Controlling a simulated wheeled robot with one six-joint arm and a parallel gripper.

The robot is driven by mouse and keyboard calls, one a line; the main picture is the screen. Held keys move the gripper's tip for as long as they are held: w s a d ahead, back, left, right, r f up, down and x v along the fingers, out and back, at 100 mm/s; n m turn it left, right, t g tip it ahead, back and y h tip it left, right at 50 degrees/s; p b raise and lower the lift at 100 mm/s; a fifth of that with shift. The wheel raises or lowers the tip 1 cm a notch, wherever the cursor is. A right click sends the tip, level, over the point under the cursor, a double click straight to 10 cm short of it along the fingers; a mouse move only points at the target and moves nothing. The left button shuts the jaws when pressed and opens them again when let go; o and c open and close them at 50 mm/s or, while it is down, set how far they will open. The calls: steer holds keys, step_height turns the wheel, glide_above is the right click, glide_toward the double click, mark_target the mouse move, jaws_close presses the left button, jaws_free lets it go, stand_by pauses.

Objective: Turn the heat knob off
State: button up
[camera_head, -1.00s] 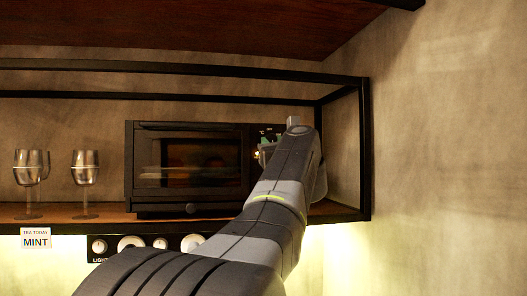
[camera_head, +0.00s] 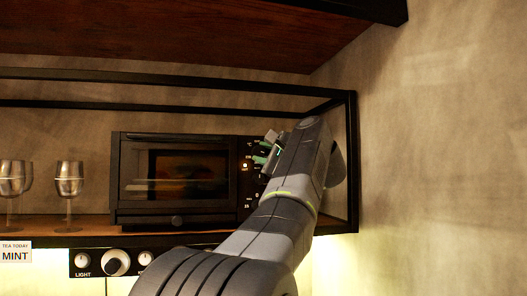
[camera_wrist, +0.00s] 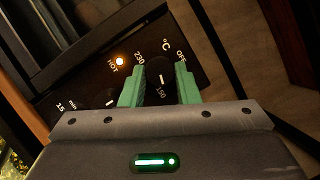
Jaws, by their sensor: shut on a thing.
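The heat knob (camera_wrist: 159,71) is a dark round dial on the toaster oven's black panel, marked °C, 230, 150 and OFF. A pale pointer line on it sits by the 150 mark in the wrist view. My gripper (camera_wrist: 160,84) has its green fingers on either side of the knob and is shut on it. In the head view my gripper (camera_head: 264,158) is at the oven's right-hand panel, and my arm hides part of that panel. The toaster oven (camera_head: 128,180) is dark with a glass door. An orange HOT light (camera_wrist: 120,61) is lit on its panel.
A black shelf frame (camera_head: 353,165) surrounds the oven, with its right upright close to my arm. Two metallic goblets (camera_head: 69,180) stand left. A knob strip with a LIGHT knob (camera_head: 82,260) runs below. A dark wooden panel (camera_head: 190,35) overhangs above.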

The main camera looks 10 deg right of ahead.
steer(key=n+p, duration=0.1)
steer(key=n, duration=0.1)
steer(key=n+g+p, duration=0.1)
steer(key=n, duration=0.1)
steer(key=n+g+p, duration=0.1)
steer(key=shift+r+n, duration=0.3)
steer(key=shift+n, duration=0.1)
steer(key=n+g+h+p, duration=0.1)
steer(key=n, duration=0.2)
steer(key=shift+r+n+g, duration=0.1)
steer(key=shift+n+g, duration=0.2)
steer(key=shift+n, duration=0.1)
steer(key=n+g+h, duration=0.1)
steer(key=n+h, duration=0.1)
steer(key=n, duration=0.2)
steer(key=shift+a+r, duration=0.1)
steer(key=shift+a, duration=0.05)
steer(key=n+h, duration=0.1)
steer(key=n, duration=0.1)
steer(key=n+h, duration=0.1)
steer(key=shift+a+n+g+h, duration=0.2)
steer(key=shift+n+g+h, duration=0.1)
steer(key=shift+n+h, duration=0.1)
steer(key=o, duration=1)
steer(key=shift+r, duration=0.1)
steer(key=shift+c, duration=0.2)
